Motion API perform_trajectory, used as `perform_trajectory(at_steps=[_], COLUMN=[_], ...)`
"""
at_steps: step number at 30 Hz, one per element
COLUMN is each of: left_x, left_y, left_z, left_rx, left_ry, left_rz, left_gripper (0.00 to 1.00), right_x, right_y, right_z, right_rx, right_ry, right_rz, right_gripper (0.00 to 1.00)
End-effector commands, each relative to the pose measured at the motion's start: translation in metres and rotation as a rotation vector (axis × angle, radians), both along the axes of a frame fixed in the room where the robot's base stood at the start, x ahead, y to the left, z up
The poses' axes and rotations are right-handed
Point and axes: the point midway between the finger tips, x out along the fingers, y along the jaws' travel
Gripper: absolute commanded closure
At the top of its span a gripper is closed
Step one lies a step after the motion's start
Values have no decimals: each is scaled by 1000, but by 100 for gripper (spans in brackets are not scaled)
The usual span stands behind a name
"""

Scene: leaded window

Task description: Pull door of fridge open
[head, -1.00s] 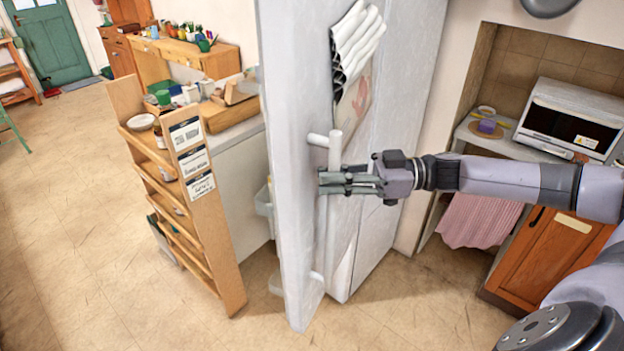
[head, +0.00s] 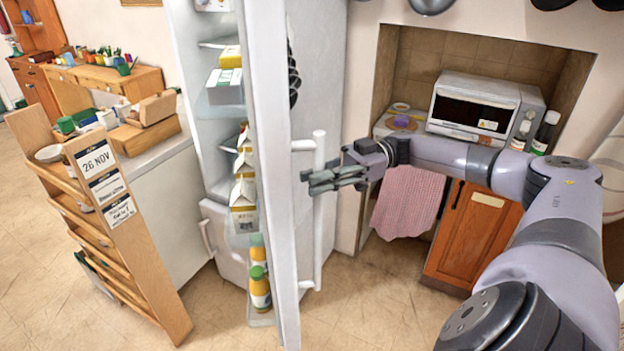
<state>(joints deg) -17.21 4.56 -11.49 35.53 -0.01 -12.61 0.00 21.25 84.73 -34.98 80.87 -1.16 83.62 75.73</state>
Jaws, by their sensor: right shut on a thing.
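The fridge door (head: 268,150) stands swung open and is seen nearly edge-on. Its inner shelves face left, with cartons (head: 243,190) and bottles (head: 260,287) on them. A long white vertical handle (head: 318,235) is on the door's outer side, facing right. My right gripper (head: 322,181) reaches in from the right and is shut around the handle at mid height. The fridge body (head: 204,60) is partly in view behind the door. My left gripper is out of view.
A wooden shelf rack (head: 130,240) stands left of the fridge, beside a white counter (head: 175,150). To the right are a toaster oven (head: 472,106) in an alcove, a pink towel (head: 407,200) and an orange wooden cabinet (head: 472,235). The floor (head: 45,285) at the front left is clear.

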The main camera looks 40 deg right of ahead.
Motion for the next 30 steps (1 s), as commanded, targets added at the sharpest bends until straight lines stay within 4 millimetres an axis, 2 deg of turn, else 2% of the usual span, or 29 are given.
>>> perform_trajectory(at_steps=[17,18,26,30], left_x=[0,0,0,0], left_y=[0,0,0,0], left_z=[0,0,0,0], left_rx=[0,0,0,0], left_ry=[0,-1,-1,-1], left_rz=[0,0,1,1], left_gripper=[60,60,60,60], right_x=[0,0,0,0], right_y=[-3,-3,-3,-3], right_z=[1,1,1,0], right_rx=[-1,-1,0,0], right_ry=[1,1,0,-1], right_rz=[-4,-4,-3,-2], right_gripper=[100,81,63,62])
